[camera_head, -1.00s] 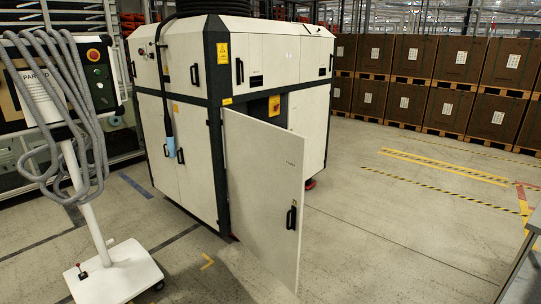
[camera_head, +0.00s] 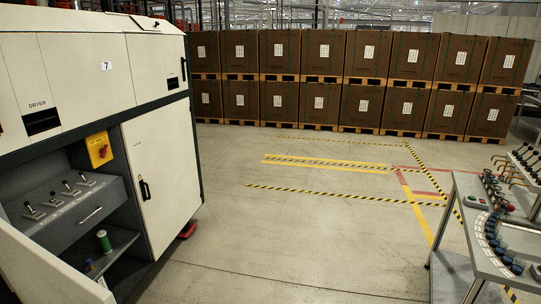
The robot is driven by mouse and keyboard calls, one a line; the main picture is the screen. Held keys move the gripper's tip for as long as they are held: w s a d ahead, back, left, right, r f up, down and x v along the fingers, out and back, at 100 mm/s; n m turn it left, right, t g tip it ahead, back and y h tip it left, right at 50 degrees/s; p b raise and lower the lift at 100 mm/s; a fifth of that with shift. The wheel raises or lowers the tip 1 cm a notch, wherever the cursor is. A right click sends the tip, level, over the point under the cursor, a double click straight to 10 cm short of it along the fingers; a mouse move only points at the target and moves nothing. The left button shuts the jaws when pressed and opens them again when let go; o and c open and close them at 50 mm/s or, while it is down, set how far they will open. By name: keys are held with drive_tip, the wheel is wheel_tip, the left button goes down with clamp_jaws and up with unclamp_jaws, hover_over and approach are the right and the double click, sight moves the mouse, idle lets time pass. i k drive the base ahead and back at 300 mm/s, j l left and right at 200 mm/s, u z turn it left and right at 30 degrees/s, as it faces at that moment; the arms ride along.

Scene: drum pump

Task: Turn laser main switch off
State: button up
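A yellow plate with a red rotary switch (camera_head: 100,150) is mounted inside the open bay of the large white and grey machine (camera_head: 150,72) at the left. It looks like a main switch, but its label and setting are too small to read. The machine's upper panel reads "DRYER". My gripper is not in view.
Below the switch are a grey panel with several levers (camera_head: 66,192) and a shelf with a green cylinder (camera_head: 104,240). A white door panel (camera_head: 45,265) stands at lower left. A table (camera_head: 490,255) with controls is at right. Floor between is clear; stacked boxes (camera_head: 330,52) stand behind.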

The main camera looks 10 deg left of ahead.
sight(103, 151)
drive_tip(key=i+u, duration=0.3)
drive_tip(key=i, duration=0.2)
drive_tip(key=i+u, duration=0.3)
drive_tip(key=i, duration=0.2)
drive_tip(key=i+l+u, duration=0.15)
drive_tip(key=i+u, duration=0.15)
drive_tip(key=i, duration=0.2)
drive_tip(key=i+l+u, duration=0.3)
drive_tip(key=i, duration=0.15)
drive_tip(key=i+u, duration=0.7)
drive_tip(key=i, duration=0.15)
drive_tip(key=i+l+u, duration=0.35)
drive_tip(key=i+j, duration=0.05)
drive_tip(key=j, duration=0.05)
